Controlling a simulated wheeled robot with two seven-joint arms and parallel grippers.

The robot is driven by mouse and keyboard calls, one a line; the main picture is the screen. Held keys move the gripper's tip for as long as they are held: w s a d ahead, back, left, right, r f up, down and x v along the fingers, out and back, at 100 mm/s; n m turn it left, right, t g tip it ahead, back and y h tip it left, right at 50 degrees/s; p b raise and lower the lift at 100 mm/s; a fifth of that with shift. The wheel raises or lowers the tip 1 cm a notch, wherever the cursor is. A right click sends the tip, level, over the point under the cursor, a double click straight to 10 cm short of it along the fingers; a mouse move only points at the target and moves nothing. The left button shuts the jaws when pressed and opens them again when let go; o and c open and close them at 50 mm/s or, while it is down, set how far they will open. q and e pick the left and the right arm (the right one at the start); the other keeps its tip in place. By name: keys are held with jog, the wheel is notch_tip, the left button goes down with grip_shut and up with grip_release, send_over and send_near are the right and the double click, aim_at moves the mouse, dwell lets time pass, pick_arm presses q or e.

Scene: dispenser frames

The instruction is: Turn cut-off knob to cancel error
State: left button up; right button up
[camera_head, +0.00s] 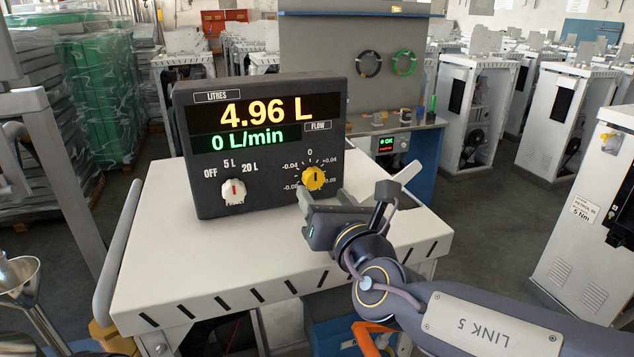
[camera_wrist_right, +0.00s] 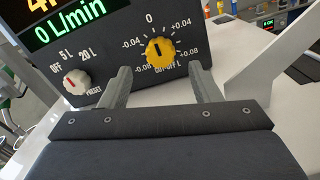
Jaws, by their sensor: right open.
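A dark control box (camera_head: 262,150) stands on a white cart top and reads 4.96 L and 0 L/min. Its yellow cut-off knob (camera_head: 314,178) is at the lower right, inside a scale from -0.08 to +0.08, with its dark mark near 0. The knob also shows in the right wrist view (camera_wrist_right: 160,52). A white preset knob (camera_head: 233,192) with a red mark sits to its left, near 5 L. My right gripper (camera_wrist_right: 165,82) is open, its two fingers apart, in front of and slightly below the yellow knob, with nothing between them. My left gripper is not in view.
The white cart top (camera_head: 160,275) is mostly clear around the box. A grey bench (camera_head: 405,127) with cable coils and a small display stands behind. White cabinets (camera_head: 470,110) stand at the right, and wrapped green stacks (camera_head: 95,95) at the left.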

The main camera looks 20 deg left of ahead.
aim_at(314, 182)
jog(key=shift+p+x, duration=0.35)
jog(key=shift+x, duration=1.75)
jog(key=c, duration=1)
jog(key=shift+f+m+b, duration=0.2)
jog(key=shift+m+b, duration=0.2)
jog(key=shift+b, duration=0.45)
jog(key=m+b, duration=0.6)
jog(key=b, duration=0.2)
jog(key=shift+s+a+m, duration=0.1)
jog(key=shift+m, duration=0.2)
jog(key=shift+r+m+b, duration=0.1)
jog(key=shift+m+b, duration=0.75)
jog(key=shift+m, duration=0.25)
jog(key=shift+r+m+b, duration=0.15)
jog(key=shift+m+b, duration=0.65)
jog(key=shift+m, duration=0.3)
